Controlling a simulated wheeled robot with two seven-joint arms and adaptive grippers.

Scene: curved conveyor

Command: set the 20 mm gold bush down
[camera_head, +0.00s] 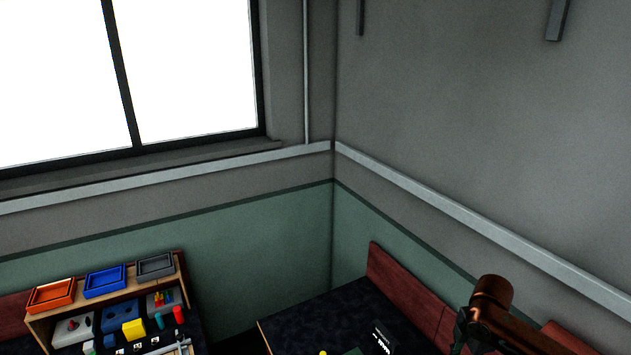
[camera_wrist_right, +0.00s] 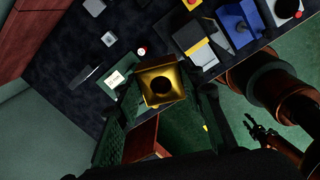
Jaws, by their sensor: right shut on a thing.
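The gold bush (camera_wrist_right: 152,72), a square-looking gold piece with a dark round hole, is held in my right gripper (camera_wrist_right: 162,92) in the right wrist view. The dark fingers are shut on its two sides. It appears above the table, with dark tabletop and green floor behind it. In the head view my right arm comes in at the lower right; its gripper (camera_head: 460,336) is mostly cut off and the bush is not visible there. My left gripper (camera_wrist_right: 256,125) shows small and dark at the right of the wrist view, its fingers apart and empty.
A dark tabletop (camera_head: 308,318) lies at the bottom of the head view. A wooden shelf (camera_head: 38,326) at left carries orange (camera_head: 50,294), blue (camera_head: 105,281) and grey (camera_head: 155,265) trays.

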